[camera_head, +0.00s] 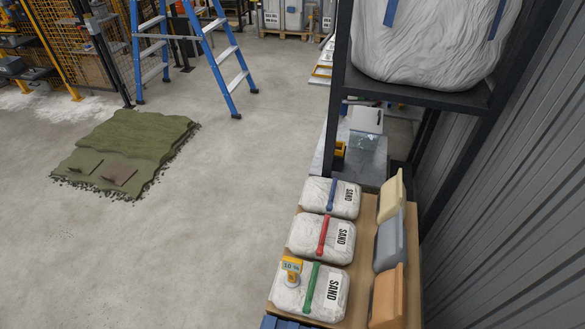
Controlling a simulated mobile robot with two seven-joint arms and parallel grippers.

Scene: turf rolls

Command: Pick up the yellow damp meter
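The yellow damp meter (291,266) stands upright on the nearest white sand bag (289,301), at the bottom middle of the head view. It has a small display with dark marks on its yellow head and a pale lower part. It is just left of the green band (311,287) around that bag. Neither of my grippers shows in the view.
More sand bags, one with a red band (323,236) and one with a blue band (332,195), lie behind on a wooden board (364,245). Upright tan, grey and orange pieces line its right side. A dark rack (338,90) and ribbed wall (530,220) bound the right. Open floor (180,250) lies left.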

